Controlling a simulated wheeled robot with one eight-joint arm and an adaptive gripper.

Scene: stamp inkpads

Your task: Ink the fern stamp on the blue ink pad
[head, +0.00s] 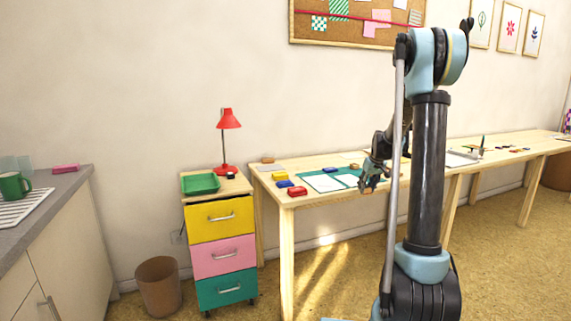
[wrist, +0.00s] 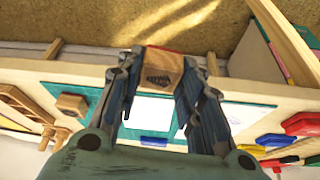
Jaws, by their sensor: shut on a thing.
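My gripper (head: 370,184) is over the front part of the table, and its jaws also show in the wrist view (wrist: 160,85). It is shut on a wooden block stamp (wrist: 160,67) with a red edge and a dark marking; I cannot tell whether it is the fern. The blue ink pad (head: 284,184) lies at the table's left end, between a yellow pad (head: 279,176) and a red pad (head: 297,191). It also shows at the right in the wrist view (wrist: 274,140). The stamp is apart from it.
A teal mat (head: 314,176) with white sheets lies under and left of my gripper. Another small blue thing (head: 330,170) lies at its back edge. Wooden blocks (wrist: 72,104) show at left in the wrist view. A drawer unit (head: 220,228) with a green tray (head: 201,190) stands left.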

